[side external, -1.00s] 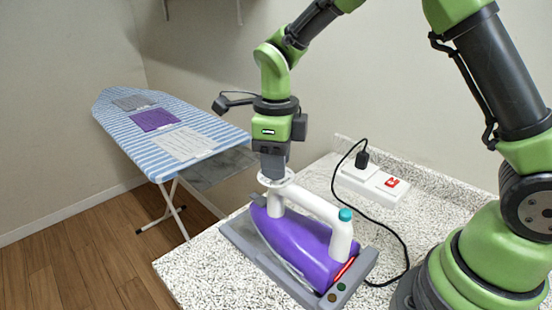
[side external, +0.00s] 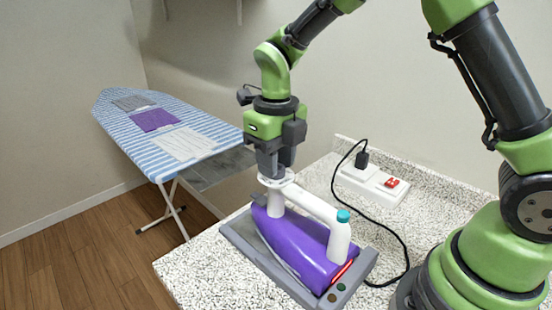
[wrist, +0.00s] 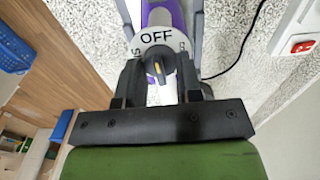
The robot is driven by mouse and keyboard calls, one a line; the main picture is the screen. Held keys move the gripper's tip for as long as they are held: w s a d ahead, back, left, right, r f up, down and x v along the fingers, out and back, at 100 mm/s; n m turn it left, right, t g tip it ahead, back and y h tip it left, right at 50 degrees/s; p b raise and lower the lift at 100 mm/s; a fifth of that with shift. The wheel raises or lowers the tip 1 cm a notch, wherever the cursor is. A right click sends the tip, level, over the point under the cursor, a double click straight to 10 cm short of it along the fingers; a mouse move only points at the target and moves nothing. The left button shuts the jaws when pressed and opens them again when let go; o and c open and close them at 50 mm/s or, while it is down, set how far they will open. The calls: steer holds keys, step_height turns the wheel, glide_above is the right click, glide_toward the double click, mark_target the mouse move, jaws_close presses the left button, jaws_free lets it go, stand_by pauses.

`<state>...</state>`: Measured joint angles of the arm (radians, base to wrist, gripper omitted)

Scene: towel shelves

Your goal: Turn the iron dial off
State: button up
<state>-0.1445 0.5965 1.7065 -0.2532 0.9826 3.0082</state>
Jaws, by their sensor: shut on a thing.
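The purple iron (side external: 300,244) with a white handle sits on a grey stand (side external: 366,265) on the speckled counter. Its white dial (wrist: 157,38) is at the front end of the handle and is marked OFF at the top in the wrist view. A small yellow mark (wrist: 157,68) shows between my fingers, below the word OFF. My gripper (wrist: 160,76) points down and is shut on the dial's knob, most of which the fingers hide. In the side view my gripper (side external: 275,172) is right above the handle's front end.
A black cord runs from the iron's side to a white power strip (side external: 368,184) with a red switch. A striped ironing board (side external: 165,132) with folded cloths stands at the left. Some speckled counter is clear right of the stand.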

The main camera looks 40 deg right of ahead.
stand_by(0.3)
steer(key=o, duration=1)
steer(key=shift+c, duration=0.2)
step_height(320, 180, up, 10)
